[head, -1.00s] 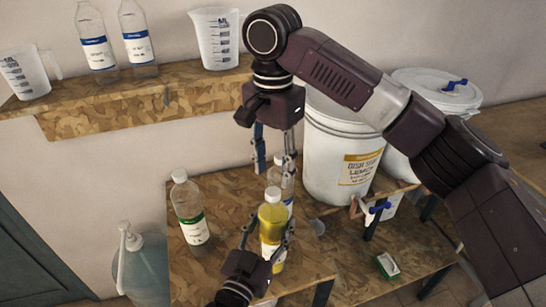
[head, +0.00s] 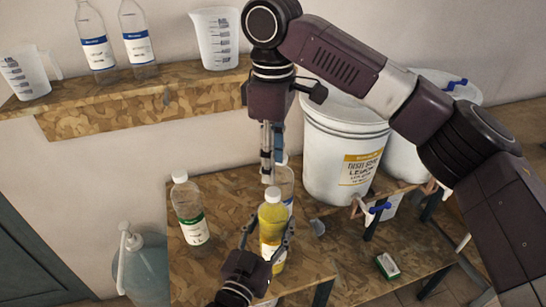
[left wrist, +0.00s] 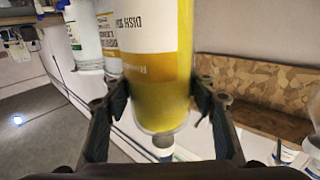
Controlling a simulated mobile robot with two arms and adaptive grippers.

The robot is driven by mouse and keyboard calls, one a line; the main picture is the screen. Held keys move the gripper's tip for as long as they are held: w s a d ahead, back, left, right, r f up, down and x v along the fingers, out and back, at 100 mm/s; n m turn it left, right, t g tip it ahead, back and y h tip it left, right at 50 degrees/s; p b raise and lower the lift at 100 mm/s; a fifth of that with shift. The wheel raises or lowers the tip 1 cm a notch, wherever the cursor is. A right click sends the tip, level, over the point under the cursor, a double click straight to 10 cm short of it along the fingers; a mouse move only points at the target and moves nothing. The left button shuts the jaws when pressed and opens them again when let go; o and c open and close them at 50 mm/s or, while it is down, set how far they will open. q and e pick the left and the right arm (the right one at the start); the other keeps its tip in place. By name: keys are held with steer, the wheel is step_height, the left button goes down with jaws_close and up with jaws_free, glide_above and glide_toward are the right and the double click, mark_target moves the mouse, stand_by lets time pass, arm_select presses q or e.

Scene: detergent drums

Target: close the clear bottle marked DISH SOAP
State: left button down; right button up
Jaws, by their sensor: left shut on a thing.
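The clear bottle marked DISH SOAP (head: 271,222) holds yellow liquid and stands upright near the front of the lower table. A white cap (head: 272,194) sits on its top; how tightly it is on cannot be told. My left gripper (head: 267,237) is shut on the bottle's body from the front; the left wrist view shows a finger on each side of the yellow bottle (left wrist: 160,65). My right gripper (head: 271,172) points straight down just above the cap. Its fingers overlap in the head view, so their opening is unclear.
A clear bottle with a blue label (head: 285,180) stands close behind, partly hidden. A green-labelled bottle (head: 190,212) stands to the left. A large white drum (head: 340,150) is at the back right. A green and white sponge (head: 387,266) lies front right.

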mark_target(273, 192)
steer(key=n, duration=0.6)
steer(key=shift+r+n, duration=0.25)
steer(key=shift+n, duration=0.05)
steer(key=shift+f, duration=4)
